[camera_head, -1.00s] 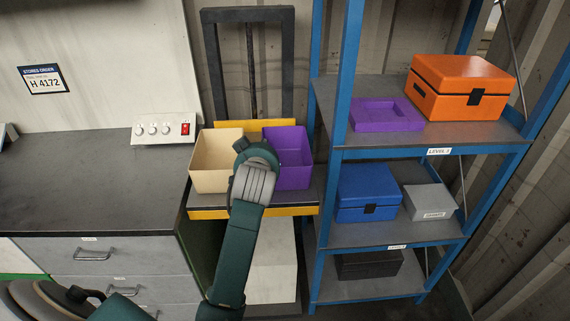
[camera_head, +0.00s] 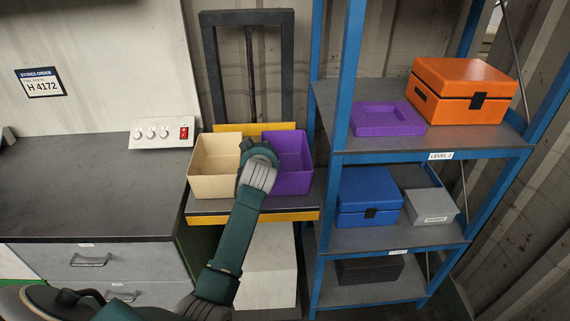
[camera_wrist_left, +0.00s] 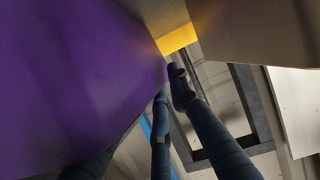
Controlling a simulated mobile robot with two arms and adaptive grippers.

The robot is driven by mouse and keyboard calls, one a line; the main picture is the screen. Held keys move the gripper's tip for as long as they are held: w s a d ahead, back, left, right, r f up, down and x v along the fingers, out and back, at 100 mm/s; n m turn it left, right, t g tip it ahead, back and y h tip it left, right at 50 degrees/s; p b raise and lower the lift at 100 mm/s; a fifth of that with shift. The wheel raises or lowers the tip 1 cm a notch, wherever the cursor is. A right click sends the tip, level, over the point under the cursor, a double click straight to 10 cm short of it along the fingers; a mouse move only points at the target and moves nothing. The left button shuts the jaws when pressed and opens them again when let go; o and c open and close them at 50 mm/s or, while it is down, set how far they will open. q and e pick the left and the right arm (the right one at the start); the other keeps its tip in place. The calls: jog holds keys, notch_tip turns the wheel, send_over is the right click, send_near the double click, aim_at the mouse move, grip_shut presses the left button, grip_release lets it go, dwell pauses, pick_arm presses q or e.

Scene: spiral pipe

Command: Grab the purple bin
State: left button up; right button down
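The purple bin (camera_head: 292,163) stands on a yellow-edged platform, to the right of a cream bin (camera_head: 213,174). My left arm reaches up from the lower left, and its wrist covers the front seam between the two bins. My left gripper is hidden behind that wrist in the head view. In the left wrist view, the purple bin (camera_wrist_left: 65,75) fills the left side very close up, and the cream bin (camera_wrist_left: 250,30) is at the upper right. Dark fingers of my left gripper (camera_wrist_left: 172,100) show beside the purple wall; contact and finger gap are unclear. My right gripper is not visible.
A blue shelf rack (camera_head: 327,200) stands close on the right, with a purple tray (camera_head: 387,118), an orange box (camera_head: 464,88), a blue box (camera_head: 368,196) and a grey box (camera_head: 430,205). A dark-topped cabinet (camera_head: 90,190) with a switch panel (camera_head: 162,133) is on the left.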

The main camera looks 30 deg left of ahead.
pick_arm(q)
jog(key=shift+w+a+f, duration=0.2)
jog(key=shift+w+f, duration=0.05)
jog(key=shift+w, duration=0.1)
jog(key=shift+c, duration=0.3)
grip_shut()
jog(key=shift+r, duration=0.2)
